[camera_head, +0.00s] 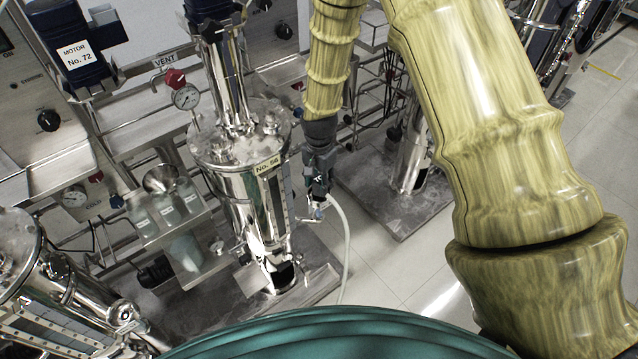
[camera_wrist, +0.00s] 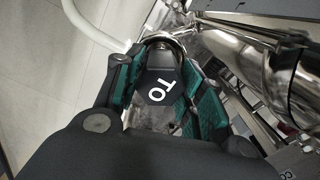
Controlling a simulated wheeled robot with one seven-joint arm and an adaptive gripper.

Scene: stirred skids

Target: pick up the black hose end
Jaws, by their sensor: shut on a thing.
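The black hose end (camera_wrist: 158,82) has white letters "TO" on it and sits between the two green-padded fingers of my gripper (camera_wrist: 160,88) in the wrist view. A shiny curved metal piece (camera_wrist: 163,42) shows at its far end. In the head view my gripper (camera_head: 317,190) points down beside the steel vessel marked No. 56 (camera_head: 245,180), shut on the hose end, which is mostly hidden there by the fingers. A pale hose (camera_head: 346,240) hangs from near the fingertips toward the floor. The hose also shows in the wrist view (camera_wrist: 90,30).
The steel vessel stands close left of my gripper on a metal skid base (camera_head: 310,285). A pressure gauge (camera_head: 186,97), sample bottles (camera_head: 165,210) and another vessel (camera_head: 50,290) lie further left. Tiled floor (camera_head: 385,265) is open to the right.

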